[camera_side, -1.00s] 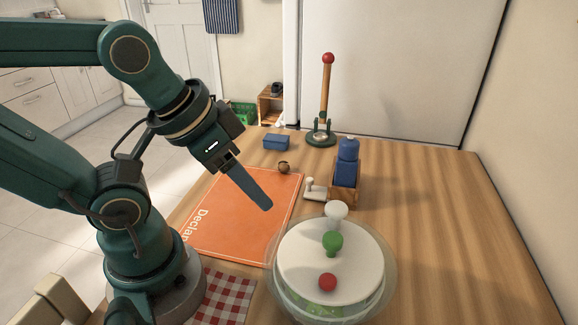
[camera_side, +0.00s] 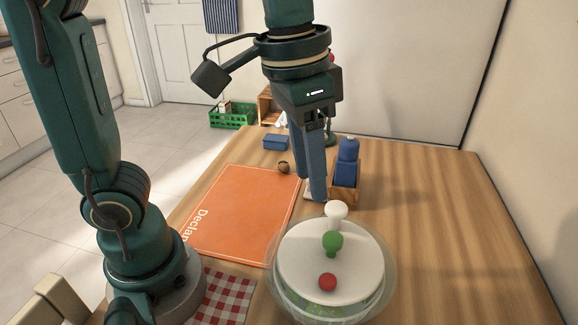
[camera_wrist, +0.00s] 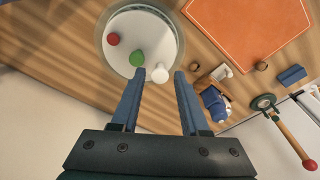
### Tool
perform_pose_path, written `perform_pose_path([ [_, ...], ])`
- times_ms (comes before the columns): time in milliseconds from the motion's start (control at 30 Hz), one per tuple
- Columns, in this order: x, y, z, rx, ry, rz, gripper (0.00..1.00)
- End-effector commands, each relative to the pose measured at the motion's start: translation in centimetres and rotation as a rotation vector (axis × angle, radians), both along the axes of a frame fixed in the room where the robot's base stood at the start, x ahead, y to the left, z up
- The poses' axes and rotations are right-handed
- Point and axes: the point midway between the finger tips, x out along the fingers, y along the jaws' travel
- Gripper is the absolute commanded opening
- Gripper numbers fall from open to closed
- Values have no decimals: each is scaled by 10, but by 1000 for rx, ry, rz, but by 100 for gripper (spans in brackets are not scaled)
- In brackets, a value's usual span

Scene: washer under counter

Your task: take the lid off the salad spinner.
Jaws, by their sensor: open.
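The salad spinner (camera_side: 284,290) stands at the front of the table, a clear bowl with green contents under a round white lid (camera_side: 300,262). The lid carries a white knob (camera_side: 336,213), a green knob (camera_side: 332,243) and a red knob (camera_side: 327,282). My gripper (camera_side: 318,196) points down above the table, behind and slightly left of the white knob. In the wrist view my gripper (camera_wrist: 160,72) is open and empty. The lid (camera_wrist: 127,27) lies beyond the fingertips there, with the white knob (camera_wrist: 160,73) between them in the picture; touching does not show.
An orange mat (camera_side: 240,212) lies left, a checked cloth (camera_side: 226,298) at front left. A blue box (camera_side: 276,142) and small brown object (camera_side: 284,167) are behind. The table's right side is clear.

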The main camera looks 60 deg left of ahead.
Motion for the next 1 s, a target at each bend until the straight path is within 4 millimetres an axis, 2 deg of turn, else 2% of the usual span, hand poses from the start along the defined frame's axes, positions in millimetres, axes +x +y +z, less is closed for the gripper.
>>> perform_pose_path([
  [100,10,-22,-11,23,70,-70,45],
  [300,12,-42,-29,47,130,-138,45],
  [467,10,-45,-40,53,143,-152,45],
  [800,10,-44,-77,53,144,-150,45],
  [1000,10,-44,-84,51,140,-150,45],
])
